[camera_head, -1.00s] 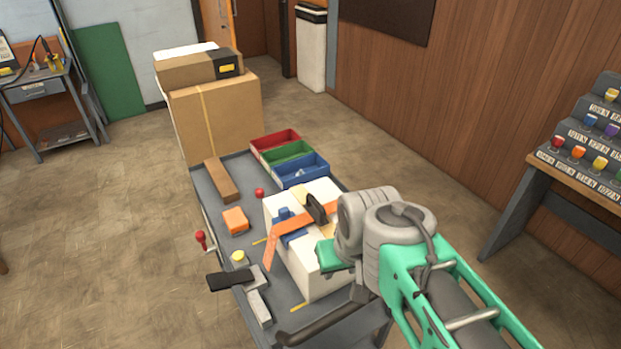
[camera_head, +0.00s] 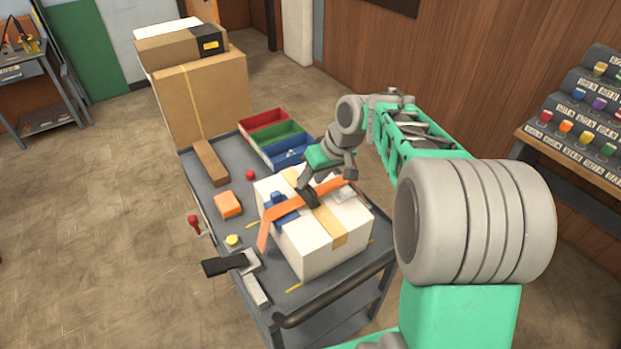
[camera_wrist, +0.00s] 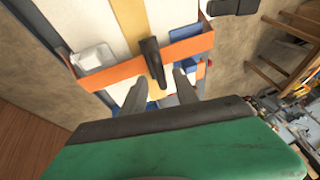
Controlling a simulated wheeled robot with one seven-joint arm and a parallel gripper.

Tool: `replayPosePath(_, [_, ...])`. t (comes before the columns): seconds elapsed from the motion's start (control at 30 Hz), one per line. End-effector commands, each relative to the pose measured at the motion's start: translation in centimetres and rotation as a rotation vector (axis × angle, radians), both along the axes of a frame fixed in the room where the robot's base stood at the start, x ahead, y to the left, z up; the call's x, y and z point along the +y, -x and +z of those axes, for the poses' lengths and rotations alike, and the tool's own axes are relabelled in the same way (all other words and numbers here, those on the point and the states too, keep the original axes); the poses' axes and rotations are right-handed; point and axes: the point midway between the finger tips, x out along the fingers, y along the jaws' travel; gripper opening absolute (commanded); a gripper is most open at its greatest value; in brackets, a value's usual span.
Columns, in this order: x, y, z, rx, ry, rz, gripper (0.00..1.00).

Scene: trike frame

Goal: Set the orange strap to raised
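The orange strap (camera_head: 283,211) lies across the top of a white box (camera_head: 330,261), and one end hangs down the box's near-left side. In the wrist view the strap (camera_wrist: 190,45) crosses the picture, with a black handle (camera_wrist: 152,62) standing on its middle. The handle also shows in the head view (camera_head: 312,199). My gripper (camera_wrist: 159,78) is open, its fingers pointing at the strap with the handle between or just beyond their tips. I cannot tell whether they touch it. In the head view my gripper (camera_head: 306,183) is just above the box's far side.
The box stands on a grey cart (camera_head: 205,180). Red, green and blue bins (camera_head: 290,150) are behind it. A brown block (camera_head: 213,170), an orange block (camera_head: 228,205), a red ball (camera_head: 250,174) and a black-handled tool (camera_head: 225,264) are to the left. A large carton (camera_head: 205,98) stands beyond.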

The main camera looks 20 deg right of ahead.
Motion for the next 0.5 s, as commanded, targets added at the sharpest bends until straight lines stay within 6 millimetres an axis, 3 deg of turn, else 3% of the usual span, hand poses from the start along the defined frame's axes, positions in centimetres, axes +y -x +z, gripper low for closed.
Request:
replayPosePath(0.13, [0.37,-0.41,-1.07,-0.001,0.002,-0.001,0.36])
replayPosePath(0.37, [0.38,-0.45,-1.20,-0.003,0.002,-0.002,0.36])
replayPosePath(0.5, [0.38,-0.44,-1.19,-0.002,0.002,-0.001,0.25])
